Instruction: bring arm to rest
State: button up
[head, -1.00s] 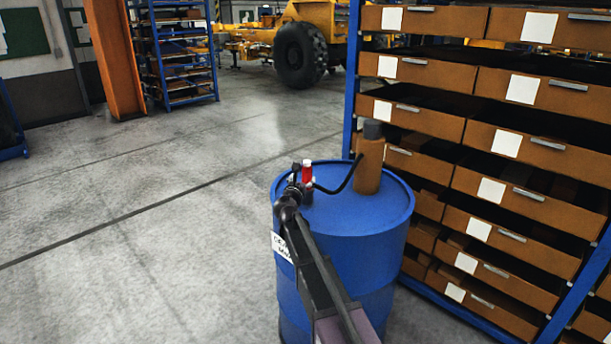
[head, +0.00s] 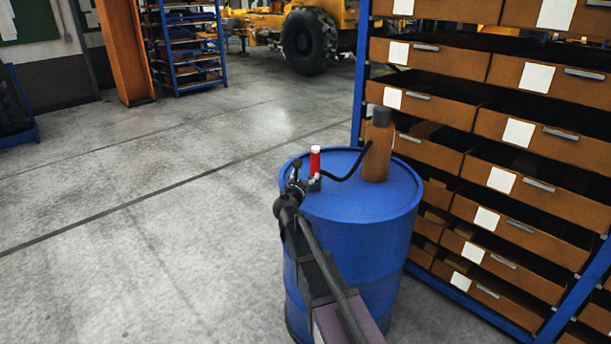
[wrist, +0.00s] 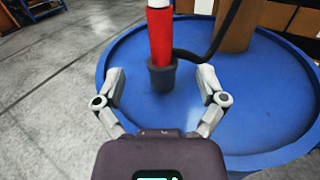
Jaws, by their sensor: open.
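My gripper (wrist: 160,78) is open and empty over the near left part of the blue drum's top (head: 345,205). In the wrist view its two fingers stand wide apart. A red cylinder with a white top (wrist: 161,38) stands upright in a small dark holder (wrist: 161,77) on the drum, just beyond the fingertips. The red cylinder also shows in the head view (head: 315,162), close behind my gripper (head: 306,182). My arm reaches up to the drum from the bottom of the head view.
A brown bottle with a grey cap (head: 378,148) stands on the drum. A black hose (head: 346,172) runs from it toward the holder. A blue rack with brown drawers (head: 515,132) stands close on the right. The concrete floor (head: 130,220) to the left is clear.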

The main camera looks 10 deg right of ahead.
jog(key=shift+d, duration=0.1)
dwell(0.3)
